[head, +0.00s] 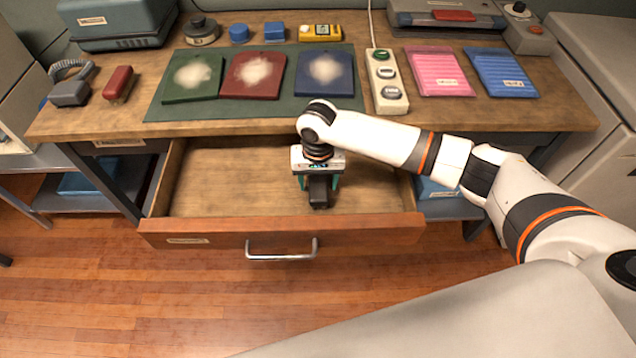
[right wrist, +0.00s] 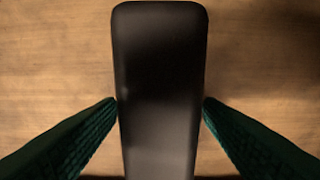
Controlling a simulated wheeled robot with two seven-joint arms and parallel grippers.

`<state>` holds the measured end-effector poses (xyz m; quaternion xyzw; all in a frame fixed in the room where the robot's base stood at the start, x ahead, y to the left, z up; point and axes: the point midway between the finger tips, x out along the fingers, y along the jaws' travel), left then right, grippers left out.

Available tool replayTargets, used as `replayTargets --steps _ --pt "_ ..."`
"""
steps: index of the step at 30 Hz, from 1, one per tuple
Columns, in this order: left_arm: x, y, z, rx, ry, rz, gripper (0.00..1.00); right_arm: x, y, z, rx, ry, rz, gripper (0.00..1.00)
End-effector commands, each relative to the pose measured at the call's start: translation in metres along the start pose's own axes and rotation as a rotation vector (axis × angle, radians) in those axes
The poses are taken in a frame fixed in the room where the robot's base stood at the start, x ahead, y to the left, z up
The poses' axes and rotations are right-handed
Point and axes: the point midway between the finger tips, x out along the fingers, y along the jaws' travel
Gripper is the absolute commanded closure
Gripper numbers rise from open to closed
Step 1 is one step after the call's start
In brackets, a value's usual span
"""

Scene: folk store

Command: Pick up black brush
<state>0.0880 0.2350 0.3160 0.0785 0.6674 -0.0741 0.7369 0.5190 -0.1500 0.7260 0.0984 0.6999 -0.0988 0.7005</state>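The black brush (right wrist: 160,80) stands out dark and smooth-sided against the bare wood in the right wrist view. In the head view its black end (head: 319,192) shows below my right gripper (head: 319,182), inside the open drawer. My right gripper's green fingers (right wrist: 160,103) lie on both sides of the brush, and their tips touch its sides. The brush is low in the drawer; whether it rests on the drawer floor I cannot tell. My left gripper is in neither view.
The drawer (head: 230,190) is pulled out, its front panel (head: 370,232) nearest me, and otherwise looks empty. The bench top (head: 130,125) above it holds three coloured boards on a green mat (head: 205,112), a power strip (head: 386,85), and pink and blue packets. Cabinets stand at the right.

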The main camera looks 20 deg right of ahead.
Motion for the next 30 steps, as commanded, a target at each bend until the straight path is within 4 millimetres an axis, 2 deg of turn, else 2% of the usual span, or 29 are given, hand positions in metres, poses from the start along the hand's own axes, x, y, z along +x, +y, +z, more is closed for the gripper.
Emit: replayTargets --steps 1,6,8,14,17,28,30 --pt "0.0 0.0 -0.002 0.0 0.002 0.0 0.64 0.0 0.0 0.0 0.0 0.0 0.0 0.47" --pt "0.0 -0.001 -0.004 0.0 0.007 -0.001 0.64 0.0 0.0 0.0 0.0 0.0 0.0 0.75" --pt "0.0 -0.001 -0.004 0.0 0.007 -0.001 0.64 -0.001 0.0 0.0 0.0 0.0 0.001 0.83" --pt "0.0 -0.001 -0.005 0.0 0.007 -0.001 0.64 -0.002 0.0 0.0 0.0 -0.001 0.001 0.83" --pt "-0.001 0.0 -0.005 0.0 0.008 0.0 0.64 -0.009 0.0 0.001 0.0 -0.001 0.001 0.83" --pt "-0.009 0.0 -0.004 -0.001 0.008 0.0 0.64 -0.078 0.001 0.001 -0.001 -0.002 0.002 0.83" --pt "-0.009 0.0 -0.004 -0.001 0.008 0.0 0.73 -0.088 0.001 0.001 0.0 -0.002 0.003 0.83"
